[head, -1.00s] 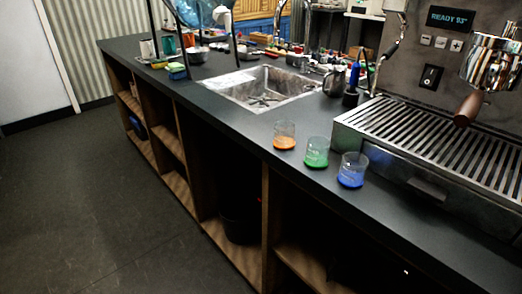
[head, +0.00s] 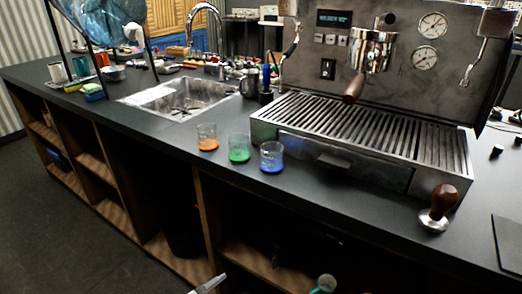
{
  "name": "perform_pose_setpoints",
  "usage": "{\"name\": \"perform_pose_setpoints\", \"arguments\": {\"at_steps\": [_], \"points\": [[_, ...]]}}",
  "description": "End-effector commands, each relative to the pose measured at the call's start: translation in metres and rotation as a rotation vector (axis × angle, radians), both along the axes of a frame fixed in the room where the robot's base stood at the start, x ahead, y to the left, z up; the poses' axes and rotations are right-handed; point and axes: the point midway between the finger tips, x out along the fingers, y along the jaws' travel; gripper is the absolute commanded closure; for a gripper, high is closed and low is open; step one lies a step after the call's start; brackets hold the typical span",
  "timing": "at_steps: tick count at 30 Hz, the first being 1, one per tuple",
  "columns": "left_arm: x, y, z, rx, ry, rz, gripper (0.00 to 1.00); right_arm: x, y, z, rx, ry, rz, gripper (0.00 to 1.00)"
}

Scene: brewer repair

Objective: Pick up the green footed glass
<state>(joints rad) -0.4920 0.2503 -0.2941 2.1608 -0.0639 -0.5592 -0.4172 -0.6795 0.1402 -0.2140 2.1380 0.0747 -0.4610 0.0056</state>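The green footed glass (head: 239,149) stands upright on the dark counter in front of the coffee machine. It is clear above and green in its lower part. It is the middle one of a row of three. The orange glass (head: 207,138) is on its left, further back, and the blue glass (head: 271,158) is on its right, nearer the machine. The three stand apart.
The coffee machine's drip tray (head: 350,127) is just behind and right of the glasses. A tamper (head: 438,209) stands at the counter's right. The sink (head: 180,97) lies behind left. The counter (head: 130,124) is bare left of the glasses. Open shelves are below its front edge.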

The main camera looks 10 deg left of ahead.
Motion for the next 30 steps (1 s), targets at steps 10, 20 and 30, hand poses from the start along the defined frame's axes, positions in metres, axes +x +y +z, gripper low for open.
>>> {"name": "perform_pose_setpoints", "arguments": {"at_steps": [10,20,30], "points": [[0.112,0.030,0.140,1.668,-0.563,-0.501,0.31,0.002,0.001,0.000,0.012,-0.010,-0.002,0.42],[0.140,0.051,0.211,2.392,-0.567,-0.523,0.31,0.000,0.002,0.001,0.017,-0.009,-0.003,0.42],[0.208,0.051,0.211,2.404,-0.562,-0.522,0.31,-0.001,0.002,-0.001,0.016,-0.004,-0.003,0.42]]}}
